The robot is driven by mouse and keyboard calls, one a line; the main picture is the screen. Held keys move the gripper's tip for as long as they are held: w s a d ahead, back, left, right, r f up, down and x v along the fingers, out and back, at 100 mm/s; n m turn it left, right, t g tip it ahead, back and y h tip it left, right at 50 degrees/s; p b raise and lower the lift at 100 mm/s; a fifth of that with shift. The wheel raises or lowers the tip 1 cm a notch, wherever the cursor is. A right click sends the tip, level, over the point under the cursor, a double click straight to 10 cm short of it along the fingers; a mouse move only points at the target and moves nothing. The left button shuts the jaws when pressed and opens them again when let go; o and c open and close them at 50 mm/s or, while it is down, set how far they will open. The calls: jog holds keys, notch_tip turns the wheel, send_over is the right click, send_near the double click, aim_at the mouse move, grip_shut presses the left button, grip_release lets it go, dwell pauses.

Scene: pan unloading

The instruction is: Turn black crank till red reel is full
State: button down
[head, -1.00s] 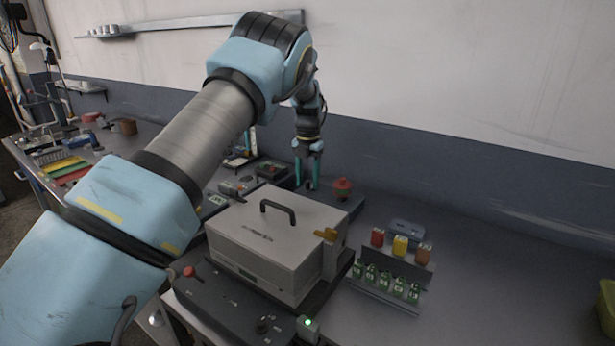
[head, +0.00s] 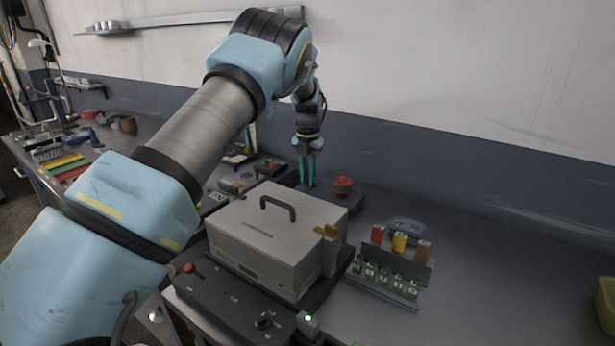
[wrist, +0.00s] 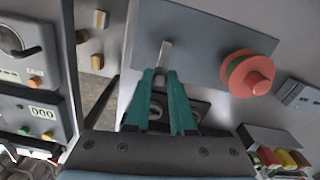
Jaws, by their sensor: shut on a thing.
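The red reel (head: 343,185) sits on a dark grey base (head: 346,200) behind the light grey box. In the wrist view the reel (wrist: 254,74) is right of my fingers, with a dark green band behind its red front. My gripper (head: 307,182) points down at the left part of that base. In the wrist view its teal fingers (wrist: 160,74) are close together, shut on the crank's handle. A short grey upright piece (wrist: 165,54) shows at the fingertips. The rest of the black crank is hidden or cannot be told from the dark parts between the fingers.
The light grey box (head: 258,240) with a black top handle stands in front of the reel base. A rack (head: 385,285) of small bottles stands to its right. A red-knobbed control panel (head: 225,305) lies in front. The bench's right side is mostly clear.

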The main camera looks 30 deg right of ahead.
jog(key=shift+w+m, duration=0.1)
jog(key=shift+m, duration=0.2)
